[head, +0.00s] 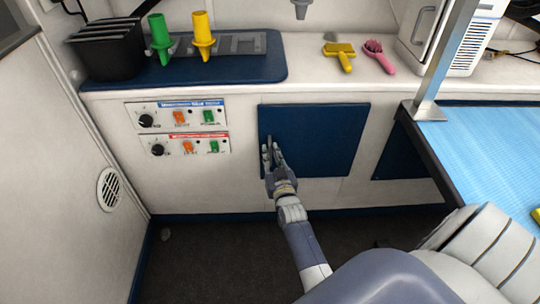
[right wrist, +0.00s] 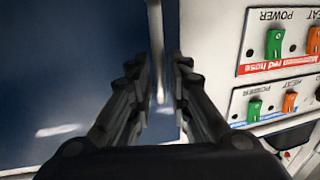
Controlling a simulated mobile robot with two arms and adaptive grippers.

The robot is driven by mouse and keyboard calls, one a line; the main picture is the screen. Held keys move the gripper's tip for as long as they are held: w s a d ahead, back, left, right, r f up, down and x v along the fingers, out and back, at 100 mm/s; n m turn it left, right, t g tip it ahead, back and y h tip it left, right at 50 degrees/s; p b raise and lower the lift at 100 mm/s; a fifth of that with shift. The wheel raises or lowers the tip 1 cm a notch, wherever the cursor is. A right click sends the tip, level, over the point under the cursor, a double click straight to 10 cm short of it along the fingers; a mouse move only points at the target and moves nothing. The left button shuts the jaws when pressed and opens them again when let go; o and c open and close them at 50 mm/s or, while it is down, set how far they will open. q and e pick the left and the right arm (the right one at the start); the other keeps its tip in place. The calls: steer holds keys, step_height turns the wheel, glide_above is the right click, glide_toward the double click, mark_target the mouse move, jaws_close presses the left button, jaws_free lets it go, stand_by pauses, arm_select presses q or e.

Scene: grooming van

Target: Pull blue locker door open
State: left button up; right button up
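The blue locker door (head: 325,140) is a flat dark blue panel in the white cabinet front below the counter. It looks shut. It also fills the left of the right wrist view (right wrist: 70,70). A thin metal handle bar (right wrist: 157,50) stands near the door's side edge. My right gripper (head: 271,150) is at the lower left part of the door. In the right wrist view its two black fingers (right wrist: 158,85) are apart, with the handle between them. I see no clear contact with the bar. My left gripper is out of view.
Switch panels (head: 180,128) sit left of the door. The counter above holds a black slotted box (head: 105,52), green (head: 159,38) and yellow (head: 203,36) nozzles, and brushes (head: 378,55). A blue-topped table (head: 490,140) stands at right. Dark floor (head: 220,260) is free below.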

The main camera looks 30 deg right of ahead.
steer(key=shift+x, duration=0.85)
jaws_close()
steer(key=shift+s, duration=0.1)
